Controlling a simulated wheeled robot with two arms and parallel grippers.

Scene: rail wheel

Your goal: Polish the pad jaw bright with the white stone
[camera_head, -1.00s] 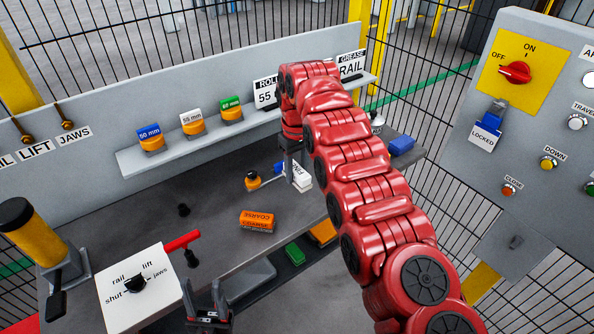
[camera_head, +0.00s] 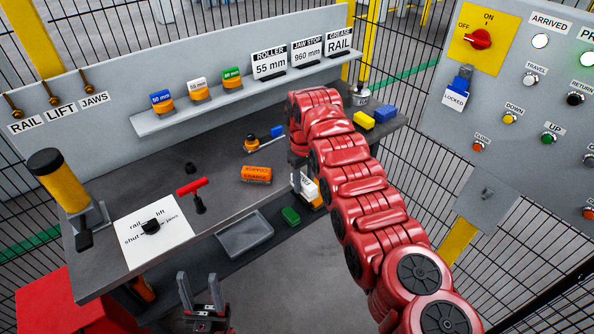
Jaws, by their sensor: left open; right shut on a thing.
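My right arm reaches in from the right, and its gripper (camera_head: 299,165) is shut on the white stone (camera_head: 306,186). The stone hangs low near the front edge of the grey bench, over an orange piece (camera_head: 320,191). I cannot tell whether stone and piece touch. My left gripper (camera_head: 199,284) is open and empty at the bottom of the view, in front of the bench. I cannot make out the pad jaw for certain; my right arm hides part of the bench.
An orange coarse stone (camera_head: 256,174) lies on the bench. A grey tray (camera_head: 245,235) and green block (camera_head: 290,215) sit lower in front. Yellow (camera_head: 363,120) and blue (camera_head: 386,115) blocks lie right.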

